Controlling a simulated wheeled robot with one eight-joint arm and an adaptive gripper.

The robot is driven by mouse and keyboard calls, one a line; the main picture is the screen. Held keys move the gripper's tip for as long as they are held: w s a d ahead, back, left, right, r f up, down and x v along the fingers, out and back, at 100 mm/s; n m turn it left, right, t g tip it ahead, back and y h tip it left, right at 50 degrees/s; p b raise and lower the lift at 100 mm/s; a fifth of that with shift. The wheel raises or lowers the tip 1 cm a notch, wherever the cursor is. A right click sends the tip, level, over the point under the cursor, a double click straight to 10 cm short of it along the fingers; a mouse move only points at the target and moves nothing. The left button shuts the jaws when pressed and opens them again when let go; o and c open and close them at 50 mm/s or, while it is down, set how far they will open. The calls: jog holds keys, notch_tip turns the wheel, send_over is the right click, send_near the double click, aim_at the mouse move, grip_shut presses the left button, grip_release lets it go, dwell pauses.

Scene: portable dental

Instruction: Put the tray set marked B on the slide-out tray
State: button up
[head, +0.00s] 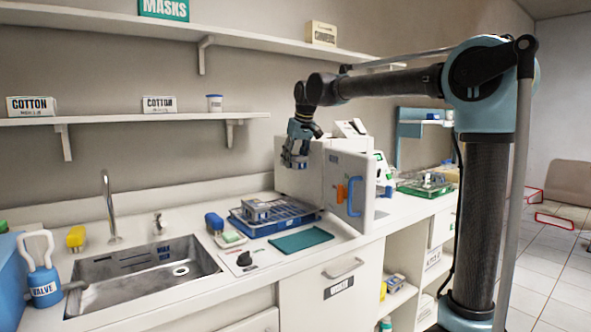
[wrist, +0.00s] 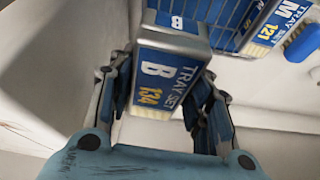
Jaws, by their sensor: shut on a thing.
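In the head view my gripper (head: 295,155) hangs at the left front of the white sterilizer (head: 308,168), above the counter; the held set is hard to make out there. A tray set marked M (wrist: 272,25), with 121, shows at the upper right in the wrist view. I cannot make out the slide-out tray for certain.
The sterilizer's door (head: 349,187) stands open on the right. A blue rack (head: 262,226) with a grey wire set sits on the counter below my gripper. A teal mat (head: 301,241) lies before it. The sink (head: 145,272) is left; shelves (head: 120,119) line the wall.

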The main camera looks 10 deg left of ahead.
aim_at(295, 156)
notch_tip(295, 156, up, 11)
dwell(0.7)
